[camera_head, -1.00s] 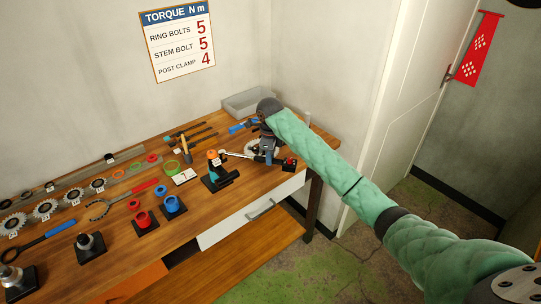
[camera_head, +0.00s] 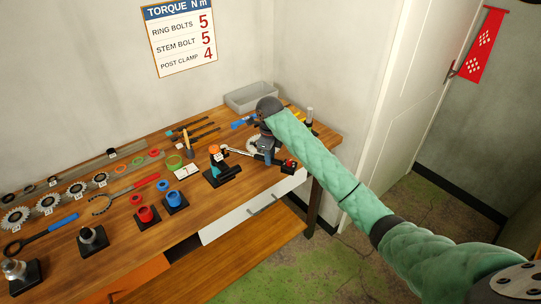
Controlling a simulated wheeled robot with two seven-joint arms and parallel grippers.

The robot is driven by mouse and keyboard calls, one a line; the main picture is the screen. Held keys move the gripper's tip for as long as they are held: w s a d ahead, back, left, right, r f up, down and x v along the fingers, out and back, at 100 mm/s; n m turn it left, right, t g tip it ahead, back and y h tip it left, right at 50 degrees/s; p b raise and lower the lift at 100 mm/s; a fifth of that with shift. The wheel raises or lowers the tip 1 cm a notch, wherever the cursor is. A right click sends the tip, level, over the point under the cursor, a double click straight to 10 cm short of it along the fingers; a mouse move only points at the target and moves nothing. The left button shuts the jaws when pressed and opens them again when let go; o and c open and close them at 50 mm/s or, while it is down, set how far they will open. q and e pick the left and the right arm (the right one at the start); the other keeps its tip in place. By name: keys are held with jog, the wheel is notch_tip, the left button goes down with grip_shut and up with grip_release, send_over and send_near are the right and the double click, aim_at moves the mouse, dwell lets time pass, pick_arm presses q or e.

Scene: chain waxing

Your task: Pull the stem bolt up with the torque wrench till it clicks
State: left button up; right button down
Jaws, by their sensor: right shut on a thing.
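My right gripper (camera_head: 266,152) is at the far right part of the workbench, at the end of my green-sleeved arm. It is shut on the torque wrench (camera_head: 238,152), whose silver shaft runs left from the jaws toward a black stand with an orange part (camera_head: 215,151). The jaws and the wrench's grip are partly hidden by my wrist. The wrench's head meets or lies just beside the top of the stand. The stem bolt is too small to make out there. My left gripper is out of view.
A torque sign (camera_head: 180,38) on the wall gives 5 for the stem bolt. A grey bin (camera_head: 250,98) stands behind my wrist. Red (camera_head: 146,214) and blue (camera_head: 175,200) cups, pliers and several sprockets lie to the left. A white drawer front (camera_head: 250,210) is below the bench edge.

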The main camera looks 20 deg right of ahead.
jog(key=shift+s+a, duration=0.3)
jog(key=shift+w+d, duration=0.1)
jog(key=shift+w+d+r+n, duration=0.1)
jog(key=shift+w+d+n, duration=0.2)
jog(key=shift+w+d, duration=0.1)
jog(key=shift+r, duration=0.1)
jog(key=shift+r, duration=2.45)
